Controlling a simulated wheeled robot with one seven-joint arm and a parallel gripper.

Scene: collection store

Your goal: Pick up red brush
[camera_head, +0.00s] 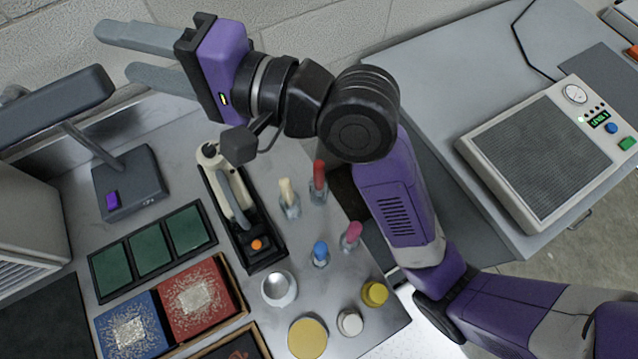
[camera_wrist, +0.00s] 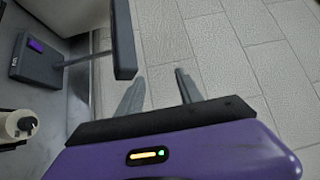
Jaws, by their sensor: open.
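What looks like the red brush (camera_head: 319,178) stands upright in a small clear holder on the grey table, in the head view. It is at the back right of a small group with cream (camera_head: 287,191), pink (camera_head: 351,233) and blue (camera_head: 320,250) ones. My gripper (camera_head: 115,50) is open and empty, raised at the upper left, well away from the brush and pointing left. In the wrist view my gripper (camera_wrist: 160,76) has nothing between its fingers and faces a pale block wall. The red brush is not in the wrist view.
A black tray with a cream handheld tool (camera_head: 232,190) lies left of the brushes. Several jars, including a yellow one (camera_head: 375,292), stand in front. A grey lamp arm (camera_head: 55,103) reaches near my gripper. A speaker-like box (camera_head: 548,150) sits on the right-hand table.

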